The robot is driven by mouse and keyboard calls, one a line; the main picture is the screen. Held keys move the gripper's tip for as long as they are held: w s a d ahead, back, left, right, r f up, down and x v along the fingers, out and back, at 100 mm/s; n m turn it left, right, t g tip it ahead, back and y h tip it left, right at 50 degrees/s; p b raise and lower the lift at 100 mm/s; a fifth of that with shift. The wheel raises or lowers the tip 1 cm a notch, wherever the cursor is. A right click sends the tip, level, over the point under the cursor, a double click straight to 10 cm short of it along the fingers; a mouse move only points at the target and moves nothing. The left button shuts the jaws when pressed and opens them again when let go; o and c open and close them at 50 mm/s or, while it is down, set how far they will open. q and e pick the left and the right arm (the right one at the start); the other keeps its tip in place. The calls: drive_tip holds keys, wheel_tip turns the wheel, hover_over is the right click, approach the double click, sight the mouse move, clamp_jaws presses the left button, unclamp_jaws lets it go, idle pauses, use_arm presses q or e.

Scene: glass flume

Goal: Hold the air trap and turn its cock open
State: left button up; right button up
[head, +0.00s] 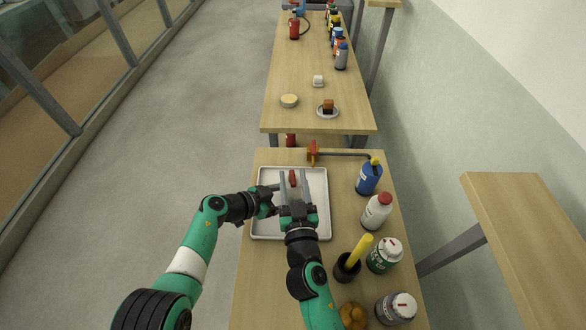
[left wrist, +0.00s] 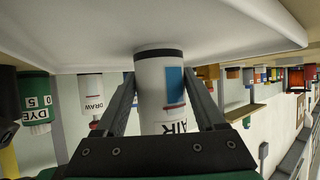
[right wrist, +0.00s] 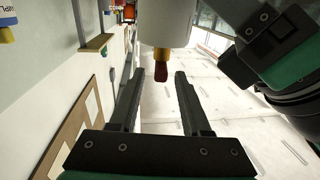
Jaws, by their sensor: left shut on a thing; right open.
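The air trap is a white cylinder with a dark band and a blue patch; in the left wrist view the trap (left wrist: 160,90) stands against the white tray (left wrist: 60,35). My left gripper (left wrist: 160,76) is shut on its body, one finger on each side. In the right wrist view the trap (right wrist: 163,22) shows a yellow stem and a red cock (right wrist: 161,74). My right gripper (right wrist: 160,76) is open, with its fingertips on either side of the cock and gaps to both. In the head view the red cock (head: 293,178) shows between the right fingers; the trap's body is mostly hidden.
The tray (head: 323,232) lies on the near wooden table. Along its right stand a blue bottle (head: 369,180), a white red-capped bottle (head: 376,213), a green-labelled bottle (head: 384,257) and a black cup (head: 346,268).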

wheel_tip(320, 180, up, 9)
drive_tip(key=shift+r, duration=0.1)
drive_tip(key=shift+n, duration=0.3)
drive_tip(key=c, duration=0.4)
drive_tip(key=d+n, duration=0.1)
drive_tip(key=d+f+n+h, duration=0.1)
drive_tip(key=d+n+h, duration=0.1)
drive_tip(key=shift+w+f, duration=0.1)
drive_tip(key=shift+f, duration=0.15)
clamp_jaws()
drive_tip(key=n+h, duration=0.4)
drive_tip(key=n, duration=0.6)
approach(293, 182)
drive_tip(key=d+r, duration=0.1)
drive_tip(key=d, duration=0.1)
drive_tip(key=s+a+f+n+y, duration=0.2)
drive_tip(key=a, duration=0.1)
drive_tip(key=w, duration=0.9)
drive_tip(key=shift+w, duration=0.4)
